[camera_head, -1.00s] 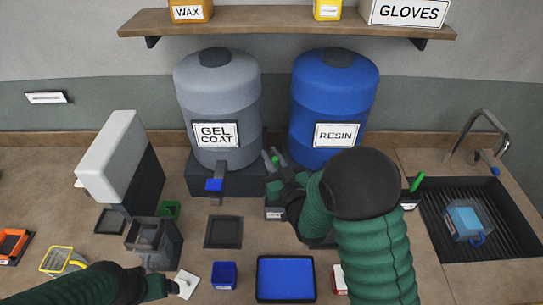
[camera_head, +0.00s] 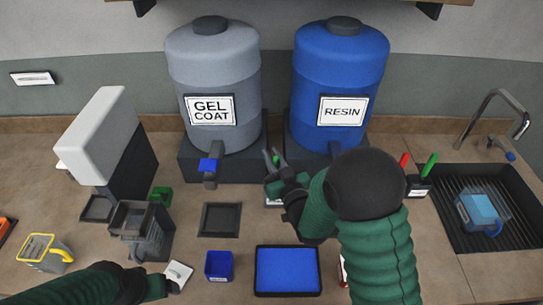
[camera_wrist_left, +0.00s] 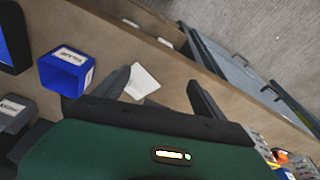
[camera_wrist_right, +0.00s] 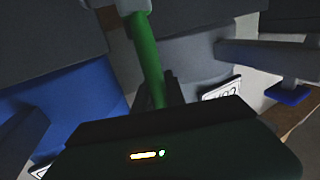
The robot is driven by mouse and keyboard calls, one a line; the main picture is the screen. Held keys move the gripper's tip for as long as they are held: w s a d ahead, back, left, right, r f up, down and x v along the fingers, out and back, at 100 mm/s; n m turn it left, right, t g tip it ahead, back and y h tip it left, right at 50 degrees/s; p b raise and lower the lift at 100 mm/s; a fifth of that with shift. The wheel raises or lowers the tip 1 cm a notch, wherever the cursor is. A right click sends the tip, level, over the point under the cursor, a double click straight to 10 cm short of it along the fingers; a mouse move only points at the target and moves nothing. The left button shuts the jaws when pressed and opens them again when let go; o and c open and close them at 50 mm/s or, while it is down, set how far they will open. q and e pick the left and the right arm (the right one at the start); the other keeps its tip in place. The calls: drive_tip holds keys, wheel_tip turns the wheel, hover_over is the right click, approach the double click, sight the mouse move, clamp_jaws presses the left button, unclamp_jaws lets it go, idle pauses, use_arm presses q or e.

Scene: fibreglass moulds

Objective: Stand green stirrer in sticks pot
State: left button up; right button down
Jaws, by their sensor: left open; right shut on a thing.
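My right gripper (camera_head: 279,174) is shut on the green stirrer and holds it up in front of the dispensers. The green stirrer (camera_wrist_right: 148,62) stands out from the jaws in the right wrist view, with a pale end at the top edge. In the head view only a bit of green (camera_head: 276,160) shows at the jaws. A small container with a white label (camera_head: 273,203) is mostly hidden below my right gripper; I cannot read it or tell whether it is the sticks pot. My left gripper (camera_wrist_left: 157,78) is open and empty, low over the front of the bench.
A labelled holder (camera_head: 418,191) with red and green handles stands beside the sink (camera_head: 470,185). The gel coat drum (camera_head: 215,85) and resin drum (camera_head: 340,80) stand behind. A blue tray (camera_head: 288,271), blue cup (camera_head: 219,265) and white square (camera_head: 178,274) lie in front.

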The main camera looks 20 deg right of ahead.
drive_tip(key=shift+f+b, duration=0.5)
drive_tip(key=shift+f, duration=0.35)
drive_tip(key=c, duration=1.3)
unclamp_jaws()
drive_tip(key=shift+c, duration=0.2)
